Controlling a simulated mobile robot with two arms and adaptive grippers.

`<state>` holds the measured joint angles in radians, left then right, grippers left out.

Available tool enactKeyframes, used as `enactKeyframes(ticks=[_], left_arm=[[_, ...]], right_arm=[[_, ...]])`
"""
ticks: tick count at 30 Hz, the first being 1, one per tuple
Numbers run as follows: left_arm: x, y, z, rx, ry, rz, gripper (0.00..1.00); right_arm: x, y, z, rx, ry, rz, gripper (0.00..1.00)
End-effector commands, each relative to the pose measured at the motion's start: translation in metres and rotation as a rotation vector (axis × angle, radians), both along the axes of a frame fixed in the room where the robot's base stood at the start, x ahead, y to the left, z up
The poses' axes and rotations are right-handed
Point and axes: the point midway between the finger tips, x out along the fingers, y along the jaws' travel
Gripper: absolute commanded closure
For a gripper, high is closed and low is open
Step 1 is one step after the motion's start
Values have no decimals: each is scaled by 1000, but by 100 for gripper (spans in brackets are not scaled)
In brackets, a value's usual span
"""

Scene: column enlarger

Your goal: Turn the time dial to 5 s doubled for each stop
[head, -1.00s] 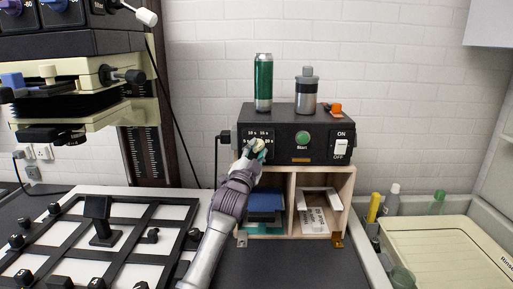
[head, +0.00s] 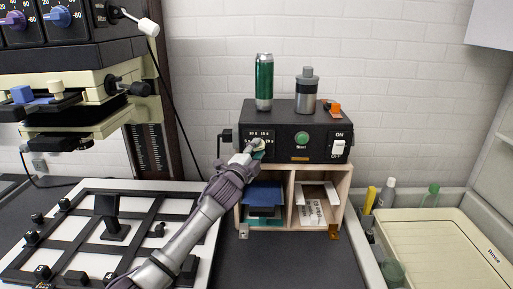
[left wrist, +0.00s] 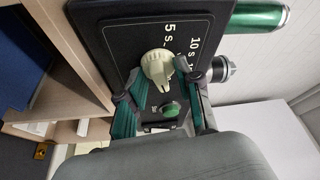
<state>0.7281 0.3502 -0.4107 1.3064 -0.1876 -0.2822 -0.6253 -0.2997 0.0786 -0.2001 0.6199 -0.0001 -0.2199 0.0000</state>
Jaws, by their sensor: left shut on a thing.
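The black timer box (head: 315,131) stands on a wooden shelf unit, with the cream time dial (left wrist: 157,68) on its front panel. In the left wrist view the panel appears turned, with "5 s" and "10 s" printed beside the dial; other marks are partly hidden. My left gripper (head: 257,149) reaches the dial from the front. In the left wrist view its green-padded fingers (left wrist: 160,80) are shut on the dial, one at each side. I cannot tell exactly which mark the dial points to. My right gripper is not in view.
A green Start button (head: 301,139) and a white ON/OFF switch (head: 339,149) sit right of the dial. A green can (head: 264,82) and a metal bottle (head: 306,92) stand on the box. The enlarger (head: 80,60) is at left, a cream tray (head: 440,225) at right.

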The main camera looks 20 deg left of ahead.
Motion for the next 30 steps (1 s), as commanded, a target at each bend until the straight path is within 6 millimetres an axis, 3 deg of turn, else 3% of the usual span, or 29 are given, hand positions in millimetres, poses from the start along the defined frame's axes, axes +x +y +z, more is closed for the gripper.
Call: enactKeyframes(ticks=[9, 10, 11, 23, 30], left_arm=[[0, 0, -1, 2, 2, 0, 100], [0, 0, -1, 2, 2, 0, 64], [0, 0, -1, 1, 2, 0, 61], [-7, 1, -2, 1, 2, 0, 61], [-48, 5, -7, 3, 1, -1, 61]], right_arm=[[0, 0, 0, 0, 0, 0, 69], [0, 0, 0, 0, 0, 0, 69], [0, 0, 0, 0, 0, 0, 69], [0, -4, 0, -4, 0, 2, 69], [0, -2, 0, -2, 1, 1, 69]])
